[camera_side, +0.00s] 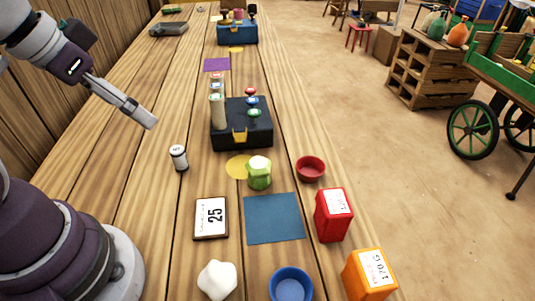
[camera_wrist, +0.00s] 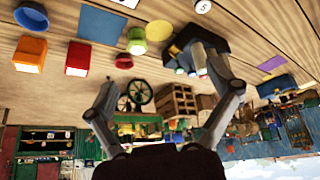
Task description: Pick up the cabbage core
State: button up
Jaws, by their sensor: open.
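The green piece with a pale top (camera_side: 259,172), which looks like the cabbage core, stands on the table between the yellow disc (camera_side: 238,166) and the blue mat (camera_side: 274,219). It also shows in the wrist view (camera_wrist: 136,40), at upper middle. My gripper (camera_side: 148,120) is at upper left in the side view, raised and well apart from the green piece. In the wrist view its two fingers (camera_wrist: 155,72) are spread, with nothing held between them.
A black balance box (camera_side: 242,138) with coloured weights stands behind the green piece. A red bowl (camera_side: 310,168), red box (camera_side: 333,215), orange box (camera_side: 369,275), blue bowl (camera_side: 290,287), white lump (camera_side: 217,281), sign (camera_side: 210,218) and small shaker (camera_side: 178,158) are around it.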

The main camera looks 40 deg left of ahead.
jog(key=shift+c, duration=0.7)
jog(key=n+g, duration=0.6)
jog(key=n, duration=0.8)
send_over(260, 165)
notch_tip(260, 165, down, 10)
jog(key=shift+d+f, duration=0.1)
notch_tip(260, 165, down, 10)
jog(key=shift+f, duration=0.25)
jog(key=c, duration=1.3)
